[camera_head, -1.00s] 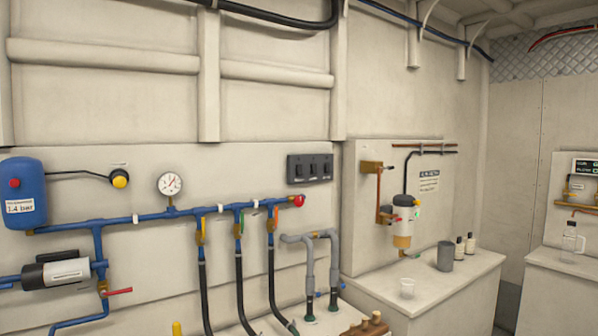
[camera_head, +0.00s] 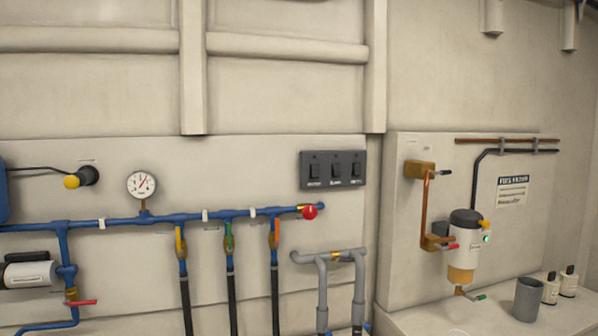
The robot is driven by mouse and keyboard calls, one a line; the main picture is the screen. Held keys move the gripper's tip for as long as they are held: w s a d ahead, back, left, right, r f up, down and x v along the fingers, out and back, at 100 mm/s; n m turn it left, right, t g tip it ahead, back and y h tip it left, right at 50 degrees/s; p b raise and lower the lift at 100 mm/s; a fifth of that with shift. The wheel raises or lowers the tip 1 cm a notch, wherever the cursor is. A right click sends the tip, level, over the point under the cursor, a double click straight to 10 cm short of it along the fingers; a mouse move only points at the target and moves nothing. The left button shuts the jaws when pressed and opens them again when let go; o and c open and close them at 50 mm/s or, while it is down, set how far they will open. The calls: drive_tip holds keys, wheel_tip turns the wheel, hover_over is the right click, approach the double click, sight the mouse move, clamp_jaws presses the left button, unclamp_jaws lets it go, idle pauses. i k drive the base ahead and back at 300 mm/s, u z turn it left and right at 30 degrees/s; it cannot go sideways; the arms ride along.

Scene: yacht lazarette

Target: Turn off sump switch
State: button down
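A dark switch panel (camera_head: 333,170) with three rocker switches in a row is fixed to the white wall board, right of the picture's middle. Its left switch (camera_head: 314,170), middle switch (camera_head: 335,170) and right switch (camera_head: 356,169) each have a small label below. The labels are too small to read with certainty, so I cannot tell which one is the sump switch. Whether each rocker is on or off is also unclear. My gripper is not in view.
Below the panel runs a blue pipe (camera_head: 110,222) with a red knob (camera_head: 310,212) at its end. Grey pipes (camera_head: 330,257) stand under it. A fuel filter (camera_head: 464,245) hangs at right above a counter with a grey cup (camera_head: 527,299) and small bottles (camera_head: 551,288). The space before the panel looks clear.

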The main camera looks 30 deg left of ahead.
sight(335, 167)
drive_tip(key=u, duration=0.75)
drive_tip(key=i, duration=0.95)
drive_tip(key=u, duration=1.55)
drive_tip(key=i, duration=0.35)
drive_tip(key=u, duration=0.3)
